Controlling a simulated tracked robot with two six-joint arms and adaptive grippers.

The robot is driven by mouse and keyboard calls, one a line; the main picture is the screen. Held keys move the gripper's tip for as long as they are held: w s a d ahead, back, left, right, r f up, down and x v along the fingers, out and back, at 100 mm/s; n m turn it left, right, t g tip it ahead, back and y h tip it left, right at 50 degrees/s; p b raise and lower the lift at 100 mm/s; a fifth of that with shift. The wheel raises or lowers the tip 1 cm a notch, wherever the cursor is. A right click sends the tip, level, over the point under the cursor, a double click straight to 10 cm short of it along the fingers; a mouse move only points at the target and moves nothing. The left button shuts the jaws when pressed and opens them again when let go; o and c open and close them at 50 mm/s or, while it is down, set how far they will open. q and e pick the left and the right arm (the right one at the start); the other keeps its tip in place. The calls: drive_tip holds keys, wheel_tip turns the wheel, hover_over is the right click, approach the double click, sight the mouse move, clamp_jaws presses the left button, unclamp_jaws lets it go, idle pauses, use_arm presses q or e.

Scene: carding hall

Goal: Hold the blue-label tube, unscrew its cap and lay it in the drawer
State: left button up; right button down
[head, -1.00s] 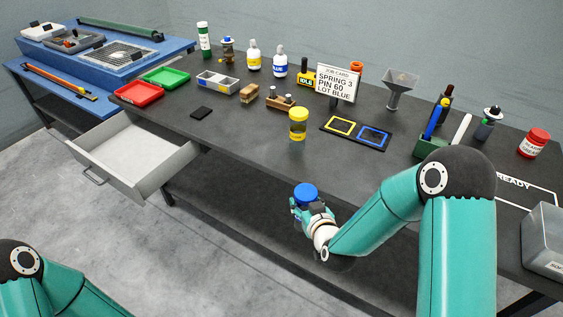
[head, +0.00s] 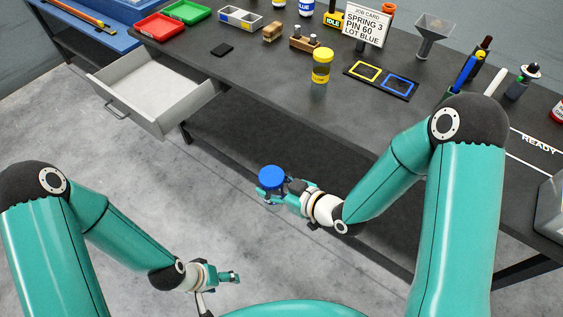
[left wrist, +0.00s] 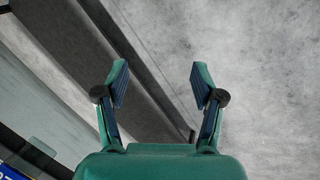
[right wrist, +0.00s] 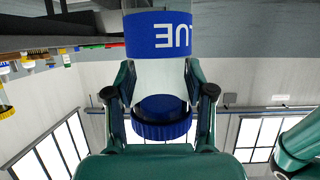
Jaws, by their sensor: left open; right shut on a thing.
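My right gripper (head: 272,192) is shut on the blue-label tube and holds it in front of the bench, above the floor. The tube's blue cap (head: 271,177) faces up in the head view. The right wrist view shows the blue label (right wrist: 163,35), the clear body between the fingers, and the cap (right wrist: 163,118) on the tube. My left gripper (head: 230,277) is open and empty, lower and left of the tube, apart from it. Its spread fingers show in the left wrist view (left wrist: 159,85). The drawer (head: 186,112) is pulled out at the bench's left and looks empty.
A yellow-capped tube (head: 321,68) stands near the bench's front edge. Behind it are a wooden block stand (head: 318,41), a yellow-and-blue framed mat (head: 382,81) and a job card (head: 365,26). Free air lies between the drawer and my grippers.

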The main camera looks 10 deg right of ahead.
use_arm(q)
drive_tip(key=shift+o, duration=0.6)
drive_tip(key=shift+s+d+m, duration=0.1)
drive_tip(key=shift+s+m, duration=0.15)
drive_tip(key=shift+m, duration=0.25)
drive_tip(key=w+r+m+g+y, duration=0.2)
drive_tip(key=w+r+m, duration=0.45)
drive_tip(key=m, duration=0.85)
drive_tip(key=w+r+m+g+y, duration=0.1)
drive_tip(key=w+r+m+g, duration=0.35)
drive_tip(key=m, duration=1.05)
wheel_tip(320, 180, up, 19)
drive_tip(key=m+t+y, duration=0.1)
drive_tip(key=m+t, duration=0.5)
drive_tip(key=m, duration=0.1)
hover_over(276, 172)
drive_tip(key=shift+r, duration=0.2)
drive_tip(key=shift+f, duration=0.1)
wheel_tip(276, 172, down, 8)
drive_tip(key=shift+r, duration=0.15)
